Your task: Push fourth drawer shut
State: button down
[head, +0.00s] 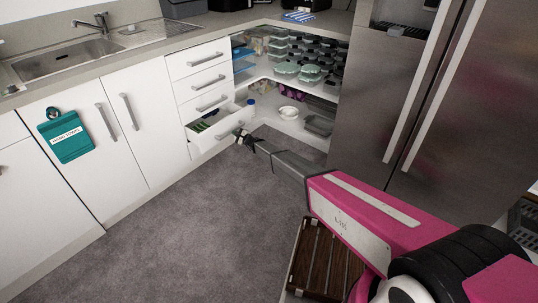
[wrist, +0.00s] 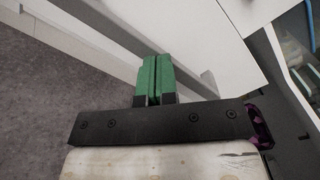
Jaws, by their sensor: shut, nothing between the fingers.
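The fourth drawer (head: 211,136) is the lowest in the white stack left of the corner shelves. It is pulled part way out in the head view, with dark green items inside. Its front has a grey bar handle, partly hidden. My gripper (head: 239,132) is at the right end of this drawer's front. In the wrist view my gripper (wrist: 155,62) has its green fingers shut together with nothing between them. The fingertips are close to a white front and a grey bar handle (wrist: 204,82). I cannot tell whether they touch.
The three drawers above (head: 208,78) are shut. Open corner shelves (head: 300,122) with containers lie to the right of the drawers. A steel fridge (head: 375,110) stands further right. Grey carpet (head: 170,225) is clear in front.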

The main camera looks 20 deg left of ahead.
jog(key=shift+a, duration=0.1)
jog(key=shift+x, duration=5.95)
jog(key=shift+x, duration=0.8)
jog(key=shift+a, duration=0.1)
jog(key=v, duration=0.8)
